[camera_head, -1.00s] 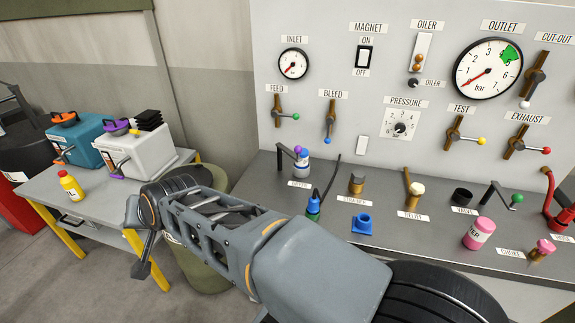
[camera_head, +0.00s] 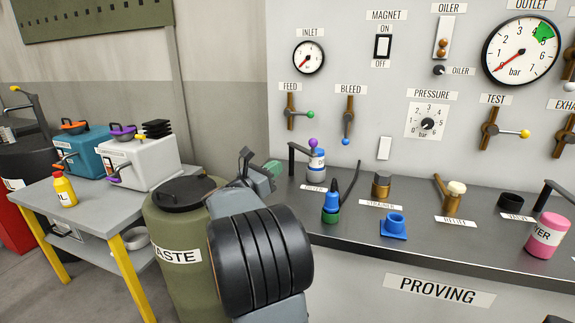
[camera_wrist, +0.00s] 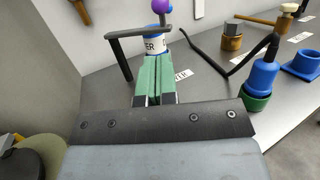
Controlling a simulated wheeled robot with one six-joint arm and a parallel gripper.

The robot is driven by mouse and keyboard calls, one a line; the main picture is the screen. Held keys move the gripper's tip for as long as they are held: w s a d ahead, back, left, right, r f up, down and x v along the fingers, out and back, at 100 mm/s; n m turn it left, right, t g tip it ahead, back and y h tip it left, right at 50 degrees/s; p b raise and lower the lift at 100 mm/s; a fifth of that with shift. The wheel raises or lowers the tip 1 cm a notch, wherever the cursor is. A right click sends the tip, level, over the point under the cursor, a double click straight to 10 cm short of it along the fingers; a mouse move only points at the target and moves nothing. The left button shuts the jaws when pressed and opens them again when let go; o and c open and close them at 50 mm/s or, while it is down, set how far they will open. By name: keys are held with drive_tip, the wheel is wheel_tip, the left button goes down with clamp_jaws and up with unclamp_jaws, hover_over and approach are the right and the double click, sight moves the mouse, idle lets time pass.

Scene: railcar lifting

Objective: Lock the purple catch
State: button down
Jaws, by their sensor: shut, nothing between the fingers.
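A dark swing-arm catch (camera_head: 297,151) with a purple ball knob (camera_head: 313,143) stands on the bench at the panel's left end. In the wrist view its bar (camera_wrist: 140,32) reaches from a post (camera_wrist: 121,60) across the white-and-blue cylinder (camera_wrist: 156,44), and the purple knob (camera_wrist: 162,5) shows at the top edge. My gripper (camera_head: 272,168) is left of the cylinder in the head view. In the wrist view its green fingers (camera_wrist: 148,57) are shut and empty, pointing at the cylinder below the bar. They hide the cylinder's lower part; contact cannot be told.
A blue-and-green bottle (camera_head: 331,205), a brass strainer (camera_head: 381,186) and a blue fitting (camera_head: 394,225) stand to the right. A green waste bin (camera_head: 175,225) is at left. A white box (camera_head: 140,160) on the side table also has purple-handled parts.

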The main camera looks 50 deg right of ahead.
sight(310, 145)
drive_tip(key=p+x, duration=0.2)
drive_tip(key=x, duration=1.1)
drive_tip(key=shift+d, duration=0.1)
drive_tip(key=shift+s, duration=0.1)
